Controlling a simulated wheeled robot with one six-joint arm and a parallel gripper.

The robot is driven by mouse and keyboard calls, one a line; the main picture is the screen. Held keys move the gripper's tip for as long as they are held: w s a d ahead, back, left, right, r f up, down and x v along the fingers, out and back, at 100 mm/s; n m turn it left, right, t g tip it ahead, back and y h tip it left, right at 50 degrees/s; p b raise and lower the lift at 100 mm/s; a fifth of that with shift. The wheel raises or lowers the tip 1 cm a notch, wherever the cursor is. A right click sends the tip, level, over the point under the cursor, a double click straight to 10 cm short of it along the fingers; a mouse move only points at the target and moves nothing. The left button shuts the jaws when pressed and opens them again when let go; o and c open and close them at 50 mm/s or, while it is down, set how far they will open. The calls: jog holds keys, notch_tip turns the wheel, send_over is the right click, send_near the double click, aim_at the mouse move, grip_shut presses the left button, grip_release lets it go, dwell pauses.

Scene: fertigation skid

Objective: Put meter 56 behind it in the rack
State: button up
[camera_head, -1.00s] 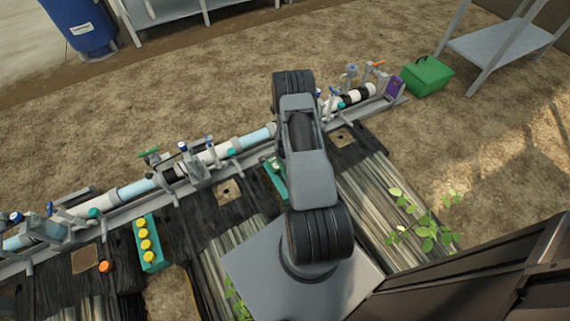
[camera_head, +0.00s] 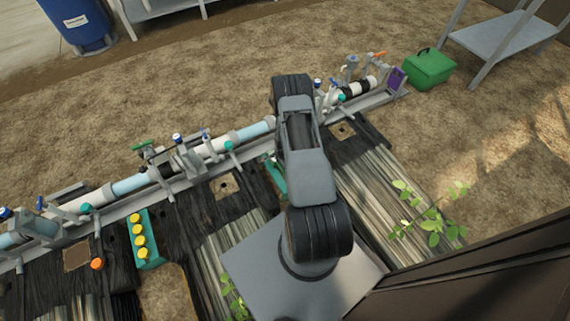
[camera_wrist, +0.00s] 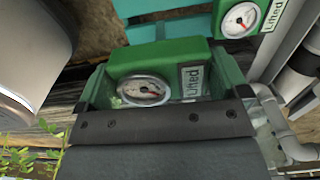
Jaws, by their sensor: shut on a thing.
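In the wrist view, my gripper (camera_wrist: 158,88) is shut on a green meter (camera_wrist: 185,62) with a round white dial and a pale label. A second green meter (camera_wrist: 226,8) with a similar dial and label is at the top right, beyond the held one. A teal surface (camera_wrist: 160,8), perhaps part of the rack, lies behind the held meter. In the head view, a teal piece (camera_head: 274,174) shows beside my arm, which hides most of it and my gripper.
A teal holder (camera_head: 148,260) with several yellow caps stands at the left. A pipe line (camera_head: 130,185) with valves runs across behind my arm. A green case (camera_head: 428,70) sits at the right near a metal table (camera_head: 500,42). Leafy plants (camera_head: 430,222) stand at right.

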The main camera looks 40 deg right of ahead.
jog(key=shift+f+b, duration=2.15)
jog(key=shift+f, duration=0.45)
jog(key=shift+f+b, duration=0.2)
jog(key=shift+b, duration=0.1)
jog(key=shift+f+b, duration=1.7)
jog(key=shift+f, duration=0.2)
jog(key=o, duration=0.6)
jog(key=shift+r, duration=0.15)
jog(key=shift+r+p, duration=2.9)
jog(key=shift+r, duration=1.05)
